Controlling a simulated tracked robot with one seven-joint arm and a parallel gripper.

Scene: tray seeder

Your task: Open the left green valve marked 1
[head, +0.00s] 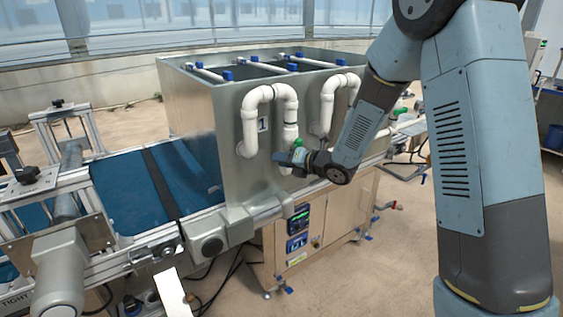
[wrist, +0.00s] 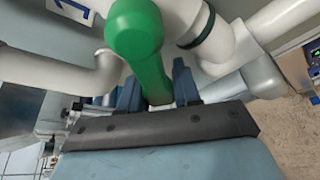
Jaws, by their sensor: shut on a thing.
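The green valve handle (wrist: 137,38) fills the upper middle of the wrist view, on the white pipe marked 1. Its lower part sits between the two fingers of my gripper (wrist: 157,88), which is shut on it. The label 1 (head: 262,125) shows beside the left white pipe loop (head: 268,92) in the head view. There my gripper (head: 294,156) is at the lower end of that loop, with a little green (head: 297,142) showing above it. My gripper hides most of the valve in the head view.
A grey metal tank (head: 203,97) holds the pipes. A second white pipe loop (head: 328,95) stands to the right, with another green valve (head: 400,111) beyond my arm. A blue conveyor belt (head: 130,190) runs left. A control panel (head: 298,220) is below.

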